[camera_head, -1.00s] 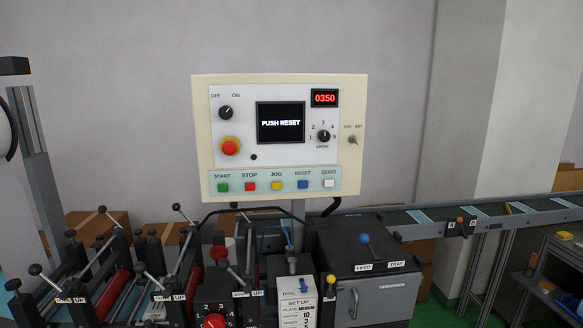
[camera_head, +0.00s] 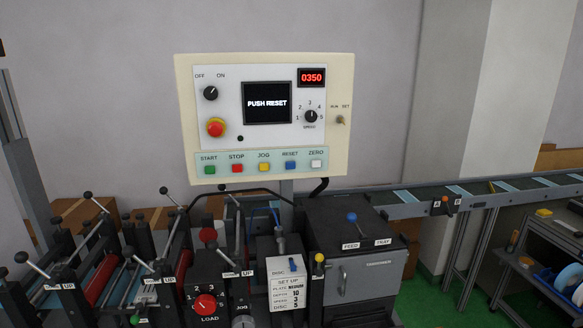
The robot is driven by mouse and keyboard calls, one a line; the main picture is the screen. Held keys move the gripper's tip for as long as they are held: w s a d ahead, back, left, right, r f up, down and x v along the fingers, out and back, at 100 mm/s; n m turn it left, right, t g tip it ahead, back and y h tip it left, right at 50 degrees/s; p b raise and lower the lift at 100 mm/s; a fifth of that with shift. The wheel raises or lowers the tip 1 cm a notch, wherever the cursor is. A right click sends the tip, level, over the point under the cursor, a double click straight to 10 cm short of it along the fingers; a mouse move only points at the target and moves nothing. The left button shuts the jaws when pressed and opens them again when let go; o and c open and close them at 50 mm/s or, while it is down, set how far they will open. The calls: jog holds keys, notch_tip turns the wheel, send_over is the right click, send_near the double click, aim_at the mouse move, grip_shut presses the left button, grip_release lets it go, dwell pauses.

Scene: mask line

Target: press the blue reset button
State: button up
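The blue reset button (camera_head: 290,165) sits in the button row near the bottom of the control panel (camera_head: 345,110), under the label RESET. It is between the yellow jog button (camera_head: 263,167) and the white zero button (camera_head: 316,164). My gripper does not show in the head view.
A machine with several black-knobbed levers and a red load dial (camera_head: 205,302) stands below the panel. A dark feed tray box (camera_head: 365,278) is to its right. A conveyor (camera_head: 480,193) runs off right. The panel's front is unobstructed.

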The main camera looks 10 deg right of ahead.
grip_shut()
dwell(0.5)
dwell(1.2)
